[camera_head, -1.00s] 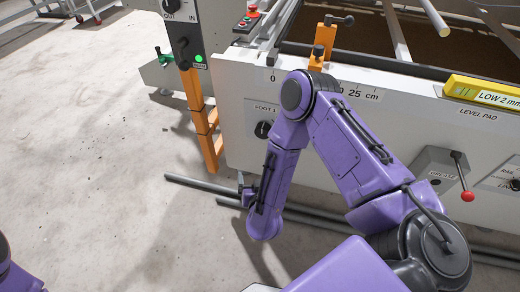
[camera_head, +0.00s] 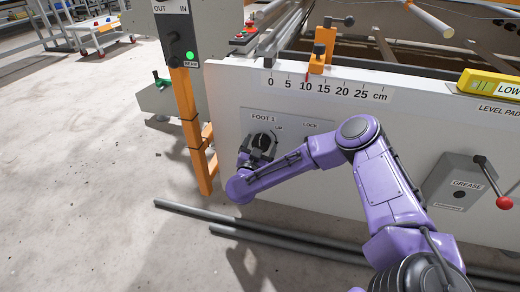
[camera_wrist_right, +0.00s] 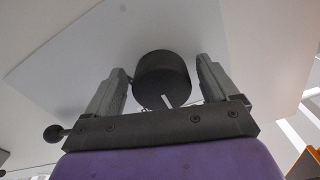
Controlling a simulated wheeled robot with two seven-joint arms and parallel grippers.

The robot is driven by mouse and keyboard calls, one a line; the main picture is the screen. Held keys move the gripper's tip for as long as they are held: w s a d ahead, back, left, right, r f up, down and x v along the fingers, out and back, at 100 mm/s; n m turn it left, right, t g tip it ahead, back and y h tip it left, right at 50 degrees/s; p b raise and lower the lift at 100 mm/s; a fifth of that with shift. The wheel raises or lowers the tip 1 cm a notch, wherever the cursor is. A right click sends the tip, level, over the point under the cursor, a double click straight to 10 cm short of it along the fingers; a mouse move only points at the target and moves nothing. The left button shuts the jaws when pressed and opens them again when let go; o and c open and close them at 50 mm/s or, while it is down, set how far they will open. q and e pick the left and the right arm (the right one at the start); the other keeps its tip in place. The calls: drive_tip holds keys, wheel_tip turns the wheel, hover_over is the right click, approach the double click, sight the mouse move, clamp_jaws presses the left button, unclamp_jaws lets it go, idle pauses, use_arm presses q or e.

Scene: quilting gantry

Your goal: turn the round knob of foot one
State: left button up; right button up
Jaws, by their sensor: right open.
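The round knob of foot one is a short dark cylinder with a white mark, on the white panel (camera_head: 228,110) below the "FOOT 1" label. In the right wrist view the knob (camera_wrist_right: 161,75) sits between the two grey fingers, with a gap on each side. My right gripper (camera_head: 258,148) is open at the knob in the head view and hides much of it; the wrist view shows its fingers (camera_wrist_right: 162,68) too. I cannot tell how far the fingertips reach along the knob. My left gripper is out of view.
A grease box (camera_head: 462,185) with a red-tipped lever stands farther right. An orange post (camera_head: 190,130) is at the left. Dark pipes (camera_head: 200,215) lie on the floor below.

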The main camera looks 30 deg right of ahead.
drive_tip(key=c, duration=1)
drive_tip(key=shift+o, duration=0.2)
drive_tip(key=shift+w+r+m+p, duration=0.1)
drive_tip(key=shift+r+m+p, duration=0.25)
drive_tip(key=shift+m+p, duration=1.15)
drive_tip(key=shift+p, duration=0.35)
drive_tip(key=shift+f+m, duration=0.1)
drive_tip(key=shift+m, duration=0.3)
drive_tip(key=shift+f+m, duration=0.1)
drive_tip(key=shift+m, duration=0.9)
drive_tip(key=m, duration=0.3)
drive_tip(key=shift+a+m, duration=0.1)
drive_tip(key=shift+m, duration=0.2)
drive_tip(key=m, duration=0.6)
drive_tip(key=shift+b, duration=0.35)
drive_tip(key=shift+m, duration=0.4)
